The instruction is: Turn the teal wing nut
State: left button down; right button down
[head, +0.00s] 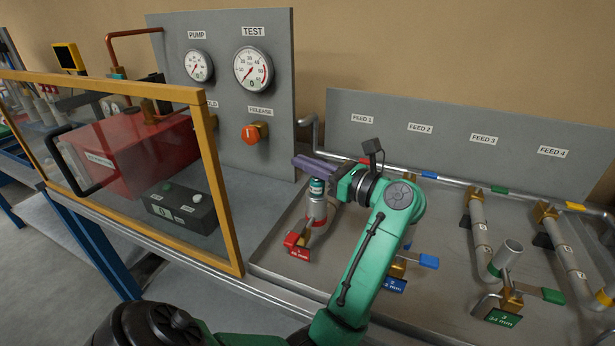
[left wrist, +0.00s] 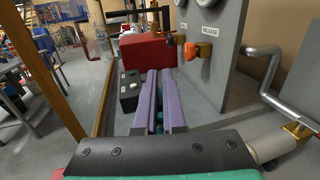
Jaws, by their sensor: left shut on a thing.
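The teal wing nut (head: 317,185) sits at the top of the short upright pale pipe with a red band, behind the red-tagged valve (head: 298,240). My left gripper (head: 302,162) reaches over the pipe top from the right. My right gripper is in neither view.
An orange-framed clear guard (head: 208,160) stands at left, before a red box (head: 150,150) and a dark button box (head: 182,208). A grey gauge panel (head: 222,110) with an orange release knob (head: 251,133) rises behind. Pipes with blue and green valve handles (head: 553,296) stand at right.

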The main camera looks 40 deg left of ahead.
pick_arm(q)
jog(key=shift+s+f+n+g+b, duration=0.15)
jog(key=shift+f+n+g+b, duration=0.3)
jog(key=shift+g, duration=0.35)
jog(key=shift+r, duration=0.1)
jog(key=c, duration=1.1)
grip_release()
jog(key=shift+o, duration=0.5)
jog(key=shift+s+d, duration=0.1)
jog(key=shift+r, duration=0.15)
